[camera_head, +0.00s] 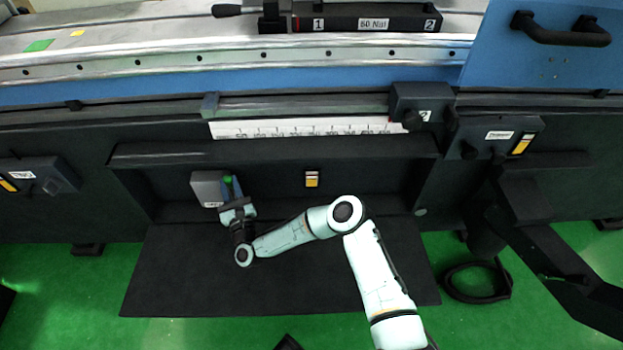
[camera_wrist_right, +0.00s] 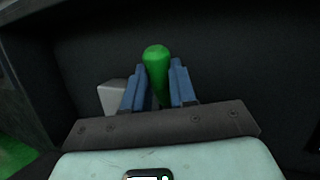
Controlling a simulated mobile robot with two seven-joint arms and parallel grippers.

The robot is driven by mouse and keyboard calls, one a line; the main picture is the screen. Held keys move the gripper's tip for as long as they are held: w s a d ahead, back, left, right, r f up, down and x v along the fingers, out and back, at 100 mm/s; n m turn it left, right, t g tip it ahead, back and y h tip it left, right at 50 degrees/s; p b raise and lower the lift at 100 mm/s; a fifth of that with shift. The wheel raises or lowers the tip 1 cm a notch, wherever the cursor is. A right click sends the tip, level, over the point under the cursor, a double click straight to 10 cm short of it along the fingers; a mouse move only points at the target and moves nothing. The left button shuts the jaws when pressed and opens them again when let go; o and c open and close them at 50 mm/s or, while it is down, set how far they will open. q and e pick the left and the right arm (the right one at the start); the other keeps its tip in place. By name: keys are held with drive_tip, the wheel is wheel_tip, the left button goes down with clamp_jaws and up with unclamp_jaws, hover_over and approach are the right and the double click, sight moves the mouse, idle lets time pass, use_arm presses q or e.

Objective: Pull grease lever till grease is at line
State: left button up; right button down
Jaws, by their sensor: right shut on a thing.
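The grease lever's green knob (camera_wrist_right: 157,75) stands between the two blue fingers of my right gripper (camera_wrist_right: 160,88) in the right wrist view. The gripper is shut on it. In the head view the green knob (camera_head: 227,180) shows as a small spot beside the grey grease box (camera_head: 207,188), and my right gripper (camera_head: 231,188) covers most of the lever. The grey box also shows in the wrist view (camera_wrist_right: 112,98), left of the fingers. My left gripper is not in view.
The box and lever sit in a dark recess of the grinder's front. A yellow label (camera_head: 312,179) is to the right. A black panel (camera_head: 190,280) lies below, over green floor. A blue cover with a black handle (camera_head: 560,30) is at upper right.

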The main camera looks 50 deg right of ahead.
drive_tip(key=shift+s+a+f+n+t+b, duration=0.3)
drive_tip(key=shift+s+a+f+t+b, duration=0.25)
drive_tip(key=shift+b, duration=0.45)
drive_tip(key=shift+a+f+t+b, duration=0.15)
drive_tip(key=shift+t+b, duration=0.1)
drive_tip(key=shift+b, duration=0.1)
drive_tip(key=c, duration=1.1)
unclamp_jaws()
drive_tip(key=shift+c, duration=0.2)
drive_tip(key=shift+o, duration=1.1)
